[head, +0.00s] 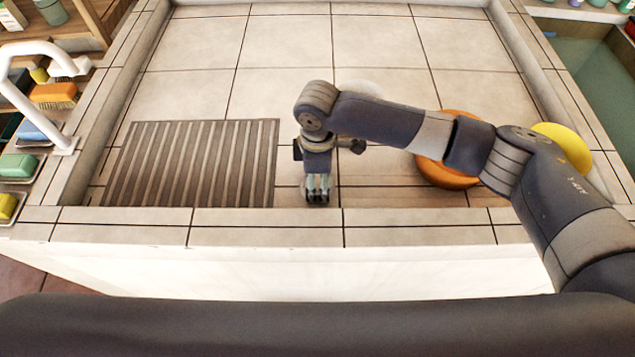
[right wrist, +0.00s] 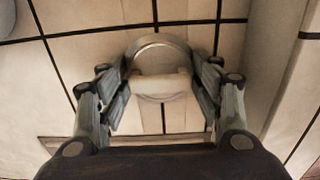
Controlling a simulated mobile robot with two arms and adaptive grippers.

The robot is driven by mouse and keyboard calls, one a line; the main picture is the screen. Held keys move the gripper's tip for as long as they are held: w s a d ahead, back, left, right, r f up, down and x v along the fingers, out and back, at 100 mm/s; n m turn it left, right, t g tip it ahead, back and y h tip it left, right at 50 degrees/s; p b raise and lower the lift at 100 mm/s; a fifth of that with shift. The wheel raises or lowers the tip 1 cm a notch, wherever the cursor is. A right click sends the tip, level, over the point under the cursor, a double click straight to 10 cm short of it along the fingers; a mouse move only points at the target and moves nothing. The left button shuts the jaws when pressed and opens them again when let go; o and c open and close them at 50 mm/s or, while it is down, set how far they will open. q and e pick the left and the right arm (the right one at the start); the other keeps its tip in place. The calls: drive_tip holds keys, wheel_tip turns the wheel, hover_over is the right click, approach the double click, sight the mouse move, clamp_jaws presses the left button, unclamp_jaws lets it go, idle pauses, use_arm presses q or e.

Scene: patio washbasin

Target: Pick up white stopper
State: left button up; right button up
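The white stopper (right wrist: 160,84) shows in the right wrist view as a round disc with a raised bar-shaped grip across it. It lies on the tiled basin floor. My right gripper (right wrist: 160,75) is open, with one finger on each side of the stopper and a small gap to its grip. In the head view my right gripper (head: 317,190) points down near the basin's front wall, right of the slatted grate. The stopper is hidden there behind the gripper. My left gripper is not in view.
A dark slatted grate (head: 190,163) lies left of my gripper. An orange round object (head: 447,177) and a yellow one (head: 567,147) sit at the right, partly behind my right arm. A whitish round object (head: 360,88) shows behind the arm. A white faucet (head: 40,50) stands at the left edge.

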drive_tip(key=shift+c, duration=1.3)
